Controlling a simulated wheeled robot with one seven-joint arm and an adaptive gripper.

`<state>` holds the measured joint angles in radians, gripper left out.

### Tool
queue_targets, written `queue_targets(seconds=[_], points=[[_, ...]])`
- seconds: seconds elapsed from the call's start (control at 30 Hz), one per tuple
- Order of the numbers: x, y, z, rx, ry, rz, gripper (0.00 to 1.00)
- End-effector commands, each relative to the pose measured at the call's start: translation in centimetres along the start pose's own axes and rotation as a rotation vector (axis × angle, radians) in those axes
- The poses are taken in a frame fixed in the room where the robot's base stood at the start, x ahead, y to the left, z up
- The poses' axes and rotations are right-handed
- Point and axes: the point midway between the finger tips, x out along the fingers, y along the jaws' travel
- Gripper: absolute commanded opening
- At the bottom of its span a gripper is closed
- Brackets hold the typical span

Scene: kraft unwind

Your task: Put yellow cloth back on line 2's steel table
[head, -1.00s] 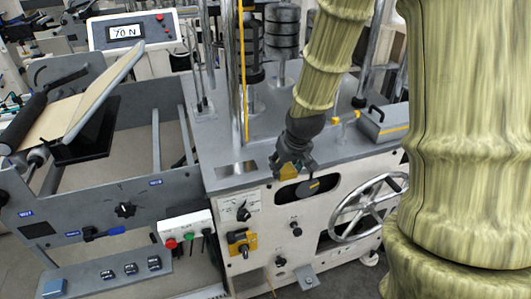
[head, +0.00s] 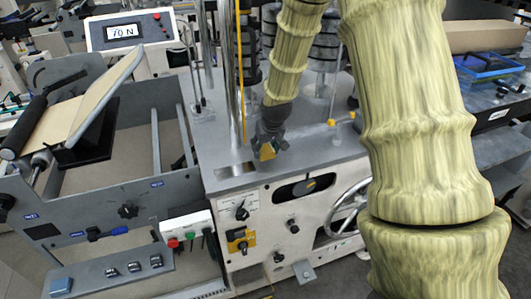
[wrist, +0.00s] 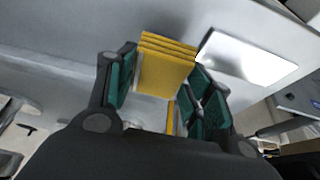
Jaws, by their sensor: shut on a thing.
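The yellow cloth (wrist: 165,72) is a folded, layered block between the two green-padded fingers of my gripper (wrist: 160,95) in the wrist view. In the wrist view a pale steel surface (wrist: 60,50) lies behind the cloth. I cannot tell whether the cloth touches it.
A bright rectangular plate (head: 235,170) is set in the top left of my gripper. Vertical posts and dark stacked discs (head: 322,45) stand behind. A handwheel (head: 348,210) and knobs are on the front face. A blue tray (head: 487,66) is on a bench at right.

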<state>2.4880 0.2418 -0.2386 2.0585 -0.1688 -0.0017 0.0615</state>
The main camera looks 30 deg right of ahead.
Motion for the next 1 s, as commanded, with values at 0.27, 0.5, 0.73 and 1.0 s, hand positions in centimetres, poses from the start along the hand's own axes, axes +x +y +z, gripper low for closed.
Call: queue_targets(seconds=[0.27,0.5,0.73,1.0], points=[[2.1,0.0,0.9,0.0,-0.002,0.0,0.32],[2.8,0.0,1.2,0.0,0.001,0.0,0.32],[3.1,0.0,1.3,0.0,0.0,0.0,0.32],[3.1,0.0,1.3,0.0,0.0,0.0,0.73]])
